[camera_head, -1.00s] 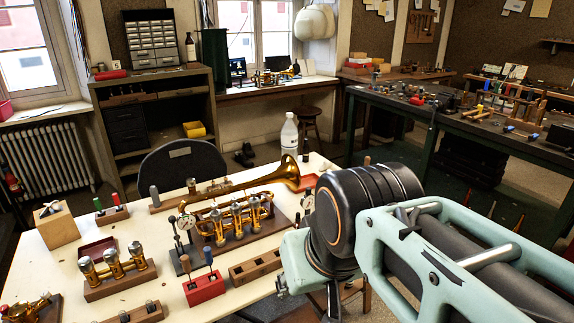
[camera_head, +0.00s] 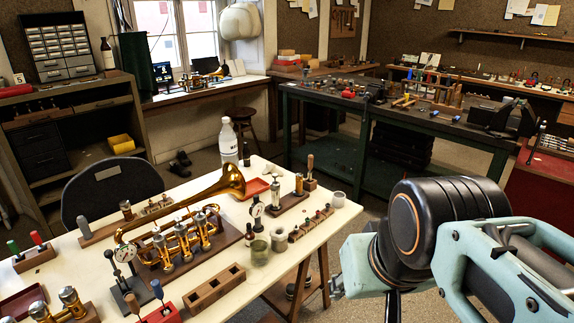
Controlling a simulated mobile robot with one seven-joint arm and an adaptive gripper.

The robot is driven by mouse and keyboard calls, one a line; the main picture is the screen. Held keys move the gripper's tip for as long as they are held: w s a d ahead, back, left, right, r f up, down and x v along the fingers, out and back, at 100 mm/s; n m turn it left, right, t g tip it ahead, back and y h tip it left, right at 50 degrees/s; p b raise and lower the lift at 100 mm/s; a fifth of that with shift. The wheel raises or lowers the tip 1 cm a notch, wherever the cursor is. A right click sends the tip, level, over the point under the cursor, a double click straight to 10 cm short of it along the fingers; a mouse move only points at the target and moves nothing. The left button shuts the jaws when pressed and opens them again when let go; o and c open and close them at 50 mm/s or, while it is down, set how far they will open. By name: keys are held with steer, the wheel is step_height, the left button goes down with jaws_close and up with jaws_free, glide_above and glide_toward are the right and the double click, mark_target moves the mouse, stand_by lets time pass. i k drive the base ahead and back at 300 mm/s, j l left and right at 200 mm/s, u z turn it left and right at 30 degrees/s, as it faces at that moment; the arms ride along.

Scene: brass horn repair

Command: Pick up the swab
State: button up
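I cannot single out the swab with certainty in the head view. Several small upright tools stand in holders on the cream workbench (camera_head: 331,222), too small to identify. My mint-green and black arm comes in from the lower right, beyond the bench's right edge. The fingers of my gripper are not visible, so what they hold is hidden.

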mark_target(159, 292)
steer(key=u, duration=1.35)
